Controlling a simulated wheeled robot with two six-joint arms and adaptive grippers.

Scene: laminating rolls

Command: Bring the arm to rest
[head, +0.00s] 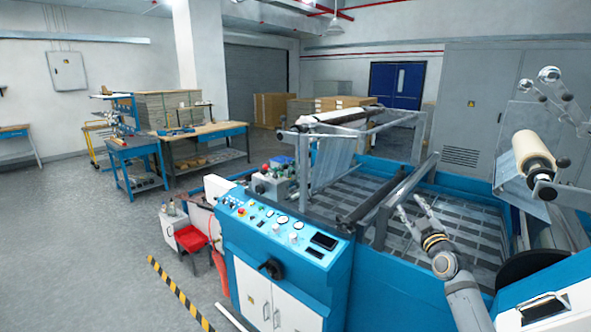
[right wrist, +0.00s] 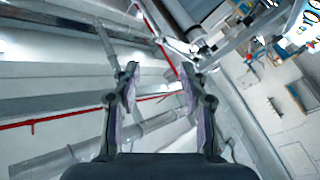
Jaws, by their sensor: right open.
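My right arm comes in from the lower right of the head view. Its gripper (head: 413,206) points up and away, in front of the laminating machine's grey bars and slatted bed. In the right wrist view the same gripper (right wrist: 155,90) is open, with its two fingers apart and nothing between them. That view is tilted and looks past the fingers at pale walls, ceiling and red pipes. My left gripper is in neither view.
The blue control panel (head: 285,228) of the laminating machine stands left of my right arm. A cream roll (head: 533,152) sits on the machine's right side. Workbenches (head: 205,133) stand farther back on the left. Grey floor is open at the left.

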